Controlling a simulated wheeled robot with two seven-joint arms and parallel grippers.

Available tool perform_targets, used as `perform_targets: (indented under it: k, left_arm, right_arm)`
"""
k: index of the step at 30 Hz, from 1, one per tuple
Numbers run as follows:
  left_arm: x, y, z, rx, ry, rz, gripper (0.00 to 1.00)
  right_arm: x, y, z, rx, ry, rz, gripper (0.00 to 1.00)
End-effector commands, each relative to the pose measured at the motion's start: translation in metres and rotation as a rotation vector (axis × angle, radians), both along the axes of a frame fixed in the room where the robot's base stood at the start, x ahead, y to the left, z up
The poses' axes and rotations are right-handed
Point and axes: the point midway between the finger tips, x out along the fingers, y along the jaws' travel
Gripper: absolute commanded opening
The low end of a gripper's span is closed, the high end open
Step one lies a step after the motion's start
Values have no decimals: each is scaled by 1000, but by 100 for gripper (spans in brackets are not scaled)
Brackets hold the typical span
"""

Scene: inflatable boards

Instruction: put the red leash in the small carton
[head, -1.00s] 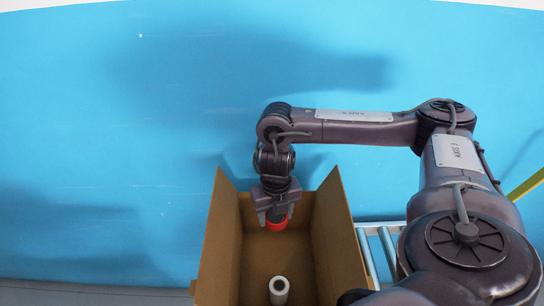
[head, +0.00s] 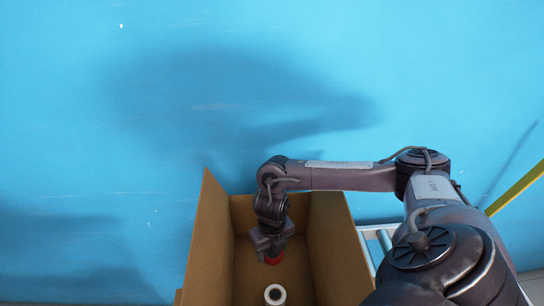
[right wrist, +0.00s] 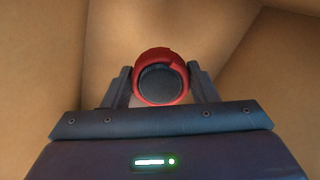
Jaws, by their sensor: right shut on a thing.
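The red leash (head: 273,257) is a round red coil with a dark centre. It is held in my right gripper (head: 271,250), which is shut on it inside the open carton (head: 328,240). In the right wrist view the leash (right wrist: 161,56) sits between the two fingers of the gripper (right wrist: 161,85), with brown cardboard walls (right wrist: 60,65) around it. The carton is brown with tall upright flaps. I cannot tell how far the leash is above the carton floor. My left gripper is not in view.
A white roll (head: 275,294) stands upright in the carton, nearer to me than the leash. A roller conveyor (head: 374,238) shows to the right of the carton. A blue wall (head: 120,130) fills the back, and a yellow bar (head: 518,186) is at the right.

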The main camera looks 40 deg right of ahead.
Motion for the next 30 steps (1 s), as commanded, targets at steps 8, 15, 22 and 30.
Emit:
perform_targets:
  k: [8,15,22,30]
  left_arm:
    - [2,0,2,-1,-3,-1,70]
    - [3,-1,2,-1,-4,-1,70]
    - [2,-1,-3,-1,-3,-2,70]
    - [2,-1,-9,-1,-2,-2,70]
  right_arm:
    - [-1,0,-38,0,3,-1,29]
    - [0,0,-42,-1,0,0,29]
    - [0,0,-48,-1,0,0,29]
    - [0,0,-55,-1,0,0,29]
